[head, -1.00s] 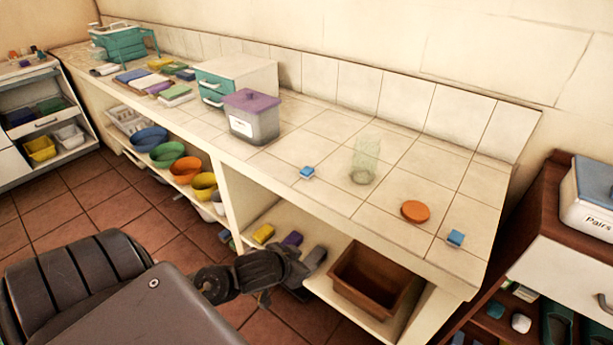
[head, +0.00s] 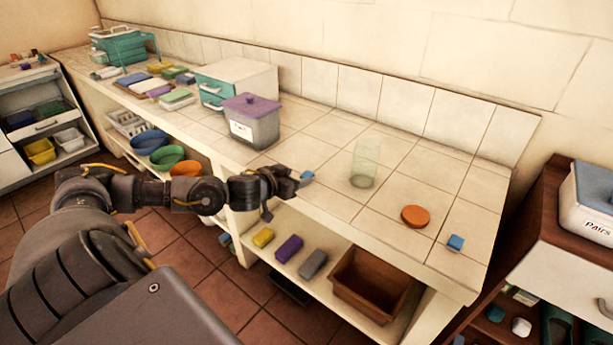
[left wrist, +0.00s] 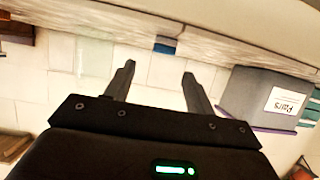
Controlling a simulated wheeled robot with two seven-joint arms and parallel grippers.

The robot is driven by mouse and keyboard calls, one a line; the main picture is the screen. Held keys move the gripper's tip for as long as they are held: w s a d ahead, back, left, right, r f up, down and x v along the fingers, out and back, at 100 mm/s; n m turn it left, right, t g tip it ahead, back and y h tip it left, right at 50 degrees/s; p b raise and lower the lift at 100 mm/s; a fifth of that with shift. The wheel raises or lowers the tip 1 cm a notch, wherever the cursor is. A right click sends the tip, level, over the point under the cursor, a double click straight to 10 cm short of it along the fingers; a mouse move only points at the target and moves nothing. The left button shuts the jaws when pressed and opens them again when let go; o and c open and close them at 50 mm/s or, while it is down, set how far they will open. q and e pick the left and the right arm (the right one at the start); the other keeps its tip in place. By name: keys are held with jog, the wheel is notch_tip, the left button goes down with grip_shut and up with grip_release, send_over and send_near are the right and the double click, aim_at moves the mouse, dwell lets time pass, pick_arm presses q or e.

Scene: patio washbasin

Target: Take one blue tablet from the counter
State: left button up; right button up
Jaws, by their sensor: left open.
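One blue tablet (head: 307,176) lies on the tiled counter (head: 330,205) near its front edge. A second blue tablet (head: 455,242) lies near the counter's right end. My left gripper (head: 288,184) is at the counter's front edge, open and just left of the first tablet. In the left wrist view, a blue tablet (left wrist: 165,45) shows ahead of the open fingers (left wrist: 159,72), roughly in line with the gap between them. Nothing is between the fingers. My right gripper is not in view.
A clear glass (head: 365,165) and an orange disc (head: 415,216) stand to the right on the counter. A grey bin with a purple lid (head: 250,120) stands behind-left of my gripper. A brown box (head: 370,285) is on the shelf below. Tiles between these are bare.

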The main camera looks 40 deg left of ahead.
aim_at(308, 173)
pick_arm(q)
jog(key=shift+x, duration=0.9)
jog(key=shift+w, duration=0.1)
jog(key=x, duration=0.4)
jog(key=shift+w+a+f+p, duration=0.1)
jog(key=shift+f+p, duration=0.2)
jog(key=shift+p, duration=0.05)
jog(key=shift+w+f, duration=0.2)
jog(key=shift+w, duration=0.15)
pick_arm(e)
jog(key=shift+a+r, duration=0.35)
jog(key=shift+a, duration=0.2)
pick_arm(q)
jog(key=c, duration=1)
jog(key=shift+c, duration=0.2)
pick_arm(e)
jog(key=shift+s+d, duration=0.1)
pick_arm(q)
jog(key=shift+r, duration=0.1)
